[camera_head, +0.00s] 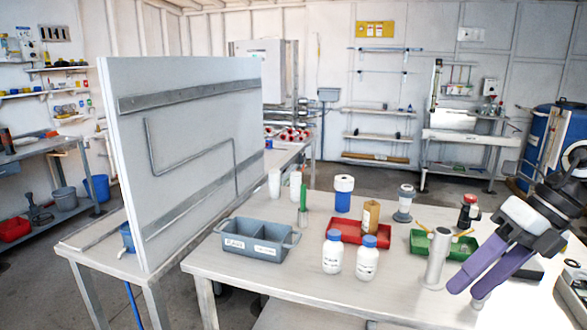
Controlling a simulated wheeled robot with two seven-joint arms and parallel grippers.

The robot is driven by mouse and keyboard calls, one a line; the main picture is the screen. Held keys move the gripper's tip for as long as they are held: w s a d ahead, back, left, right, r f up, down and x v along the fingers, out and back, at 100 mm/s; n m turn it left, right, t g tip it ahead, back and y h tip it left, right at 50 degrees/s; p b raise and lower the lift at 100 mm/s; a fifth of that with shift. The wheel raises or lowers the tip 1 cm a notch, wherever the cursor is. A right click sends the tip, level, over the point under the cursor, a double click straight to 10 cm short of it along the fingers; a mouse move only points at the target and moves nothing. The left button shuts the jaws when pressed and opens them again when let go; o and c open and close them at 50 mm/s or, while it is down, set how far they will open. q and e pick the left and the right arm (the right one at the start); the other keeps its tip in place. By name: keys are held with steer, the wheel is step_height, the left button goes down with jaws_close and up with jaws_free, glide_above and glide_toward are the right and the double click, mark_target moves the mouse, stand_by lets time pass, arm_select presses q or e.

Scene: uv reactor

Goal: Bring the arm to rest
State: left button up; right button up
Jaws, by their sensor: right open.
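My right gripper (482,278) comes in from the right, with two purple fingers pointing down and left over the right end of the table (225,258). The fingers are apart and I see nothing between them. A grey metal cylinder post (437,257) stands just left of the fingertips. A small pale cylindrical piece shows just below the fingers, partly hidden by them. My left gripper is not in the picture.
Near the gripper are a green tray (459,250), a red tray (345,234), two white bottles with blue caps (333,252) and a grey divided bin (255,245). A large upright panel (190,150) stands left. The table's front middle is clear.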

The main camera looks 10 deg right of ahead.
steer(key=s+a+f+m+t+b, duration=0.15)
steer(key=f+m+t, duration=0.45)
steer(key=f+m, duration=0.6)
steer(key=a+f+m+t+b, duration=0.2)
steer(key=f+m+t, duration=0.55)
steer(key=f, duration=0.75)
steer(key=s+a+f+m+g+h+b, duration=0.1)
steer(key=s+a+f+m+g, duration=0.2)
steer(key=s+a+f+m, duration=0.3)
steer(key=s+a+f+m+g+h+b, duration=0.1)
steer(key=s+a+f+m+g+h, duration=0.1)
steer(key=s+a+f+m, duration=0.4)
steer(key=a+f+m+g, duration=0.1)
steer(key=a+f+m, duration=0.1)
steer(key=a+f, duration=0.2)
steer(key=shift+s+a+f+b, duration=0.25)
steer(key=shift+a+f+b, duration=0.1)
steer(key=shift+f, duration=0.5)
steer(key=shift+m+g, duration=0.25)
